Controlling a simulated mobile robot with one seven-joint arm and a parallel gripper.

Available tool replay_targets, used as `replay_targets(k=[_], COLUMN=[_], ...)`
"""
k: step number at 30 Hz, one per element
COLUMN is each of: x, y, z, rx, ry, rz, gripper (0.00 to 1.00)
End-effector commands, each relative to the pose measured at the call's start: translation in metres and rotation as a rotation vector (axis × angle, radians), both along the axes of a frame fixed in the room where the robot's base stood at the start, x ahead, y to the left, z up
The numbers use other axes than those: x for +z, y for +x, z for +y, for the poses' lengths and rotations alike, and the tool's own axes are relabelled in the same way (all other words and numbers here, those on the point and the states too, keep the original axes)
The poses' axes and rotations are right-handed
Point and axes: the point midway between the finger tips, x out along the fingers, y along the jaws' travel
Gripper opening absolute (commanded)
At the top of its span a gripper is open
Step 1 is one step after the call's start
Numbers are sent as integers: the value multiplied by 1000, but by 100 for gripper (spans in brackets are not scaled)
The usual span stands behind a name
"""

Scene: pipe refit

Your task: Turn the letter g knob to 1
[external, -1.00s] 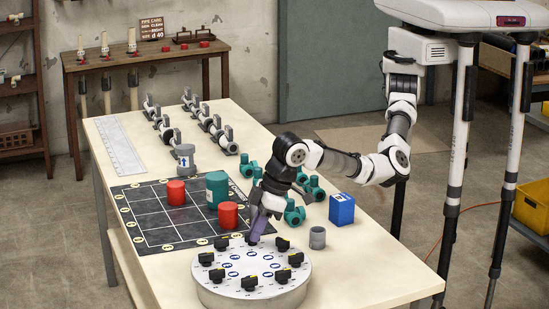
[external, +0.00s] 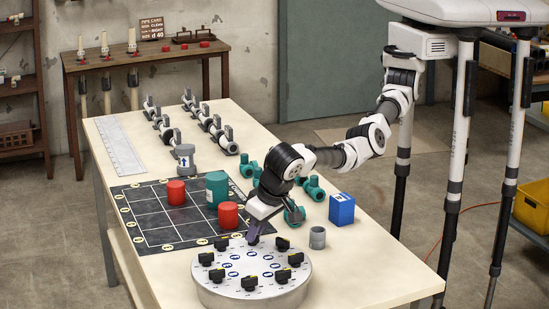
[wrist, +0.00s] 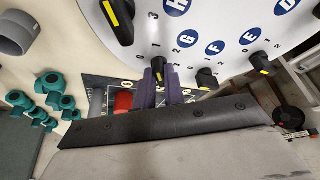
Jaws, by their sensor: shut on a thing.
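The round grey-white dial plate (external: 225,291) stands on the near end of the table and carries several black knobs with yellow marks. The letter g knob (wrist: 158,66) is at the plate's edge in the wrist view, beside the blue G label (wrist: 187,40). My gripper (external: 254,238) points down at the plate's far edge; its purple fingers (wrist: 158,88) are shut on this knob. The fingers cover part of it, and I cannot tell exactly which number its mark points to. In the external view my gripper hides it.
Neighbouring knobs (external: 222,244) (external: 282,243) stand close on both sides. A grey pipe piece (external: 317,238), a blue box (external: 342,209), teal fittings (external: 316,189) and red cylinders (external: 228,215) on a black grid mat (external: 150,222) lie beyond the plate.

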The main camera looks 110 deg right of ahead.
Motion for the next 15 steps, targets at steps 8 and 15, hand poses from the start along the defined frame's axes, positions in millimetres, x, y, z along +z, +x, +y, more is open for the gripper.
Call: replay_targets(k=[8,15], x=[0,1], y=[1,1], z=[-1,-1], rx=[-64,-74], ry=[-1,0], rz=[0,-1], gripper=[0,0])
